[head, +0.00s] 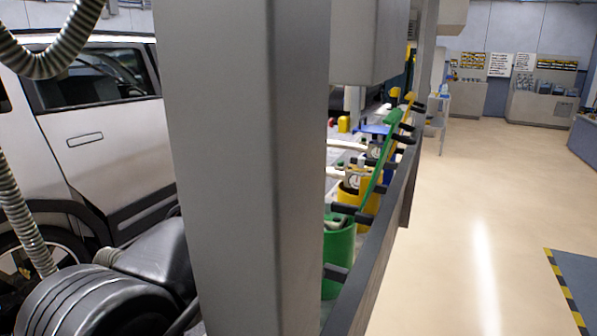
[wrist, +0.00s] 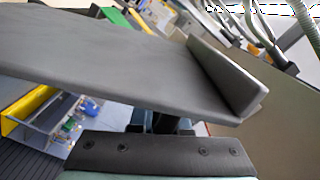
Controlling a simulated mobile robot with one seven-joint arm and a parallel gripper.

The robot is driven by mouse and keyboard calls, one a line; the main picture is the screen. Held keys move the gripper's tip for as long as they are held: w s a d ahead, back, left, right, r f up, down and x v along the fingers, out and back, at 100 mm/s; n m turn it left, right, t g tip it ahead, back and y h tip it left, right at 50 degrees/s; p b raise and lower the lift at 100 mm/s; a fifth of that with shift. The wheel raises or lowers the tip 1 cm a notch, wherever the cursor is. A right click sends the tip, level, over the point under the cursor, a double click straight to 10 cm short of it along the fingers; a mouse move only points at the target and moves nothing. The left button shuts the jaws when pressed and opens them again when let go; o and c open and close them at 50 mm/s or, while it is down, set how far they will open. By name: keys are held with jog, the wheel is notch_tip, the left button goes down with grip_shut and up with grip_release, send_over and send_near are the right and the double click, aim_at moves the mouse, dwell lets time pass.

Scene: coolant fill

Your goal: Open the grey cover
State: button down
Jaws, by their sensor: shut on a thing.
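A broad flat grey panel with a raised lip at its right end, which looks like the grey cover (wrist: 110,58), crosses the upper middle of the wrist view at a slant, very close to the camera. My gripper (wrist: 172,123) shows only in part below it, as dark parts against the panel's underside. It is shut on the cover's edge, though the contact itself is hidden. A black bar with several screws (wrist: 160,155) lies along the bottom of the wrist view. In the head view I cannot pick out the cover or my gripper.
A wide grey upright (head: 245,170) blocks the middle of the head view. A pale car (head: 95,140) stands at the left. A rail with a green bucket (head: 338,255) beside it runs right of the upright. Open floor (head: 450,220) lies at the right.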

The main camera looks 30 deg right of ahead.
jog(key=c, duration=0.9)
grip_release()
jog(key=shift+a, duration=0.1)
jog(key=b+v, duration=0.2)
jog(key=v, duration=1.1)
